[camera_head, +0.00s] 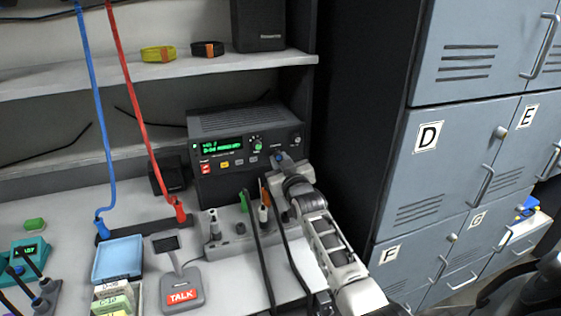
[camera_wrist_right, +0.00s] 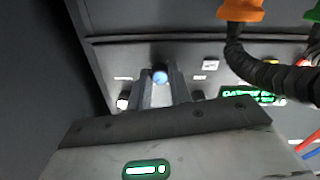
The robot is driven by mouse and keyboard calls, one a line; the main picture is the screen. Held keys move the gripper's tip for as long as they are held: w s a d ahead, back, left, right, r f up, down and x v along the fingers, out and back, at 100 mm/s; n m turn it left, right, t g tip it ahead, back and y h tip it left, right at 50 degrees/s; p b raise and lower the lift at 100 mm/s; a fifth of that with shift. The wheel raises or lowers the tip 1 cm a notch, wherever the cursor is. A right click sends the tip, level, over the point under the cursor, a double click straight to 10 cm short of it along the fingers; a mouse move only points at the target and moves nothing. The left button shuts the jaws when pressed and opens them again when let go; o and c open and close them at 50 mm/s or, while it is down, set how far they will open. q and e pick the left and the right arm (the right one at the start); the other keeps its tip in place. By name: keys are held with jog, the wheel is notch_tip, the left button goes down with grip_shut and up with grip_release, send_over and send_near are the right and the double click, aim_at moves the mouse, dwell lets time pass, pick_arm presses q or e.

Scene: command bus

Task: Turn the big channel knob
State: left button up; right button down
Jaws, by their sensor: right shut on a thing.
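The black radio (camera_head: 235,122) stands on the desk under the shelf, with a green lit display (camera_head: 222,145). My right gripper (camera_head: 281,159) is at the right end of its front panel. In the right wrist view, the two fingers of my right gripper (camera_wrist_right: 161,84) are shut on the big channel knob (camera_wrist_right: 160,76), whose blue face shows between the fingertips. The gripper hides most of the knob in the head view. A smaller green-faced knob (camera_head: 257,143) sits left of it. My left gripper is not in view.
In front of the radio, a grey holder (camera_head: 228,245) carries several plugs with black cables, close to my right arm. A TALK microphone (camera_head: 180,290) and a blue tray (camera_head: 119,258) stand to the left. Grey lockers (camera_head: 455,150) stand on the right.

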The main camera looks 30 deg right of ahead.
jog(key=shift+f, duration=0.1)
jog(key=c, duration=1.3)
grip_release()
jog(key=shift+s, duration=0.1)
jog(key=v, duration=1.6)
jog(key=shift+b, duration=0.3)
